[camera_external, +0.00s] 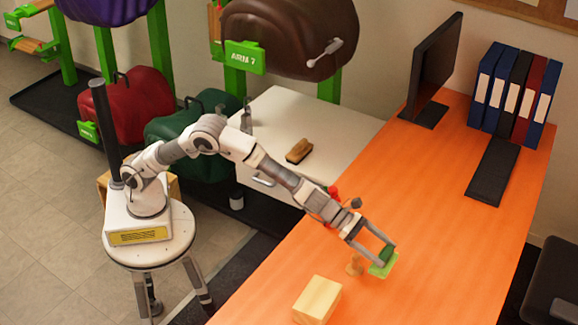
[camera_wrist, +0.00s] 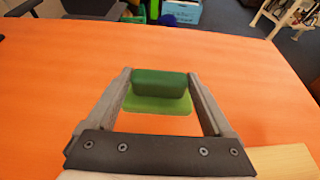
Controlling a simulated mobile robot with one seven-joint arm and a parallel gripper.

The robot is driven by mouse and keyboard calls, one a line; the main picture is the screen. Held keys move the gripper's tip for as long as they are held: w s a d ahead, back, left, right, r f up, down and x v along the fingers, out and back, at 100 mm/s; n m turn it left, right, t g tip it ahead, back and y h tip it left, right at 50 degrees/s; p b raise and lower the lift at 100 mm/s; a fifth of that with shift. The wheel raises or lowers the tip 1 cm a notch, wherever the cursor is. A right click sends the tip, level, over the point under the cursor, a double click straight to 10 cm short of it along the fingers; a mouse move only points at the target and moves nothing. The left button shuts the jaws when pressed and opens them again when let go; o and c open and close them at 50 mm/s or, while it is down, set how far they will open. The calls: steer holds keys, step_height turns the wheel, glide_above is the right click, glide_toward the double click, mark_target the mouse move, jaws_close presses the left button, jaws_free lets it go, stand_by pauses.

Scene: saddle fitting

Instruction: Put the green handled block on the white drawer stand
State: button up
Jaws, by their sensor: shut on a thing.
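The green handled block (camera_external: 383,265) is at my gripper's fingertips over the orange desk, with a darker green handle above a lighter green base. In the wrist view the green block (camera_wrist: 158,104) shows its handle between the two fingers. My gripper (camera_external: 385,251) is shut on the handle; it also shows in the wrist view (camera_wrist: 160,88). I cannot tell whether the base touches the desk. The white drawer stand (camera_external: 340,125) is at the back, left of the desk. A brown wooden brush-like block (camera_external: 299,150) lies on its top.
A small grey metal object (camera_external: 246,118) stands on the drawer stand's left edge.

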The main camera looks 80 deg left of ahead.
steer(key=s+d+r, duration=0.3)
steer(key=s, duration=0.2)
steer(key=w+a+r+n+t+y+p, duration=0.1)
steer(key=a+r+n+y, duration=0.15)
steer(key=a, duration=1.15)
steer(key=w+a+r+n+t+y+p, duration=0.1)
steer(key=a+r+p, duration=0.15)
steer(key=a, duration=1.05)
steer(key=s+a+f+n+t+y+b, duration=0.1)
steer(key=s+a+f+n+y+b, duration=0.15)
steer(key=a, duration=0.75)
steer(key=s+a+f+n+t+y+b, duration=0.1)
steer(key=s+a+f+n+y, duration=0.2)
steer(key=a, duration=0.6)
step_height(320, 180, up, 17)
steer(key=p, duration=1.8)
steer(key=s+f, duration=0.5)
steer(key=f, duration=0.7)
steer(key=shift+s+a+f+y, duration=0.3)
steer(key=shift+s+a+f, duration=0.05)
steer(key=shift+s+f, duration=0.05)
